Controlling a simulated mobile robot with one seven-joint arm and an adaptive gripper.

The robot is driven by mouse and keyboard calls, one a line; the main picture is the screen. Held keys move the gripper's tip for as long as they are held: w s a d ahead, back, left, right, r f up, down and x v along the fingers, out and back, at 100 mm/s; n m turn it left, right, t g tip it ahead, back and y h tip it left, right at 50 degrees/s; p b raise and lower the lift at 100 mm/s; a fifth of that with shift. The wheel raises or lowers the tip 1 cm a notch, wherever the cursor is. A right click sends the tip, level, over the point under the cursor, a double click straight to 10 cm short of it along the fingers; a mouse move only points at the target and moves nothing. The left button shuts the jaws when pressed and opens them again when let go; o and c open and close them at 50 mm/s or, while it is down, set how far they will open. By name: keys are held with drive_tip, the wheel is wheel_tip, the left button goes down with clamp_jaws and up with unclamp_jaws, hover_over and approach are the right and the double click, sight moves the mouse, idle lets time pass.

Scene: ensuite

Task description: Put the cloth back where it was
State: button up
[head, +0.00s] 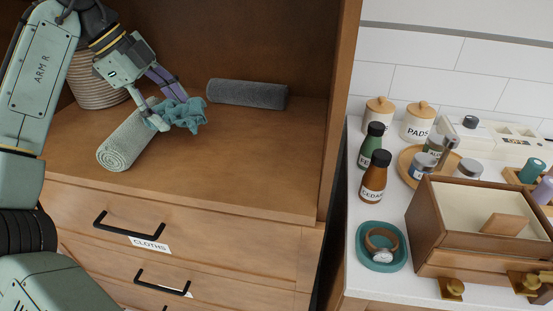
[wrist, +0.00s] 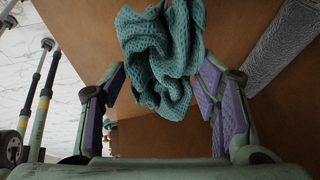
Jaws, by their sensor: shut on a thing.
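The cloth is a crumpled teal waffle-weave piece (head: 186,115). It hangs bunched at my gripper (head: 160,108), just above the wooden shelf (head: 245,135) and beside the light rolled towel. In the wrist view the cloth (wrist: 162,55) fills the upper middle, between and beyond the two purple-padded fingers of my gripper (wrist: 163,85). My gripper is shut on the cloth. The exact pinch point is hidden by the folds. Below the shelf is a closed drawer (head: 200,228) with a black handle, labelled CLOTHS.
A light rolled towel (head: 125,142) and a dark grey rolled towel (head: 247,94) lie on the shelf, with a woven basket (head: 95,80) behind. Bare shelf lies to the right. The counter holds brown (head: 374,178) and green bottles, jars, a watch on a teal dish (head: 381,262) and a wooden box (head: 480,225).

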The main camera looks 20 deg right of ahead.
drive_tip(key=s+d+f, duration=0.1)
drive_tip(key=s+d, duration=0.2)
drive_tip(key=d, duration=0.2)
drive_tip(key=s+d+p, duration=0.1)
drive_tip(key=s+d, duration=0.3)
drive_tip(key=d, duration=0.1)
drive_tip(key=s+d+f, duration=0.1)
drive_tip(key=s+d, duration=0.2)
drive_tip(key=d, duration=0.2)
drive_tip(key=shift+s+d+f+p, duration=0.3)
drive_tip(key=shift+s+d+p, duration=0.05)
drive_tip(key=shift+s, duration=0.05)
wheel_tip(320, 180, down, 4)
drive_tip(key=shift+r+p, duration=0.15)
drive_tip(key=shift+p, duration=0.3)
drive_tip(key=shift+s+d+f, duration=0.15)
drive_tip(key=shift+d+f, duration=0.1)
drive_tip(key=shift+f, duration=0.05)
drive_tip(key=shift+f, duration=0.15)
drive_tip(key=o, duration=1.1)
